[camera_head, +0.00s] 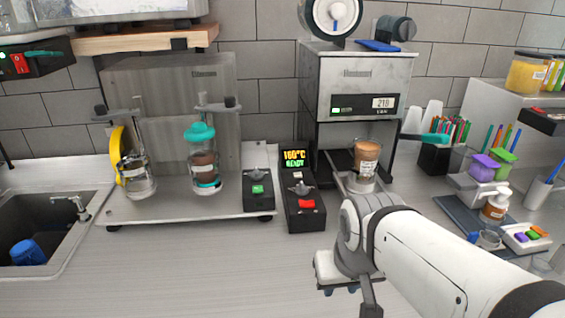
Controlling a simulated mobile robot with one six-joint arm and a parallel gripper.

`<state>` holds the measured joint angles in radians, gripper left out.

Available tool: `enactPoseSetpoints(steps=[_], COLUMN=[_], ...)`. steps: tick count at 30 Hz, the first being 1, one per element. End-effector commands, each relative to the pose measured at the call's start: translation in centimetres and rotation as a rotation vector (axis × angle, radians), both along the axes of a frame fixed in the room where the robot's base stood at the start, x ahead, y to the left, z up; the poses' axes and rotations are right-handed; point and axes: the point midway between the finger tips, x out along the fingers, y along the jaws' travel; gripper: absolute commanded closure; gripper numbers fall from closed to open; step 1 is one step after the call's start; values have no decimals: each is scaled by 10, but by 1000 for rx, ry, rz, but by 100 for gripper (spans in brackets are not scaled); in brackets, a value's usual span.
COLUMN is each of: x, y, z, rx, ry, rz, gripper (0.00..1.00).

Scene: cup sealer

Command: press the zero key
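No key marked zero can be read in this view. A small white pad with coloured keys (527,236) sits at the right, next to a dark tray. A green key (257,189) is on the black box at the front of the left machine. A red key (307,204) is on the control box (304,219) whose display reads 160°C READY. My gripper (345,290) is over the front of the counter, below and right of the control box, touching no key.
A tall machine (363,80) with a lit display holds a brown cup (366,162). A glass jar with a teal lid (202,150) stands on the left machine. A sink (40,235) is at far left. The front left counter is clear.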

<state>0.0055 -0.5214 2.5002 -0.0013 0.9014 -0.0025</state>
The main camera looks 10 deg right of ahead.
Motion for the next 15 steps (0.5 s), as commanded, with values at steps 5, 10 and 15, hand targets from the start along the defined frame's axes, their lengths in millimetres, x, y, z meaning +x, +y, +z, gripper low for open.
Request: enactPoseSetpoints(steps=[5,10,15], x=[0,0,0], y=[0,0,0], z=[0,0,0], rx=[0,0,0], ry=[0,0,0], rz=[0,0,0], gripper=[84,98,100])
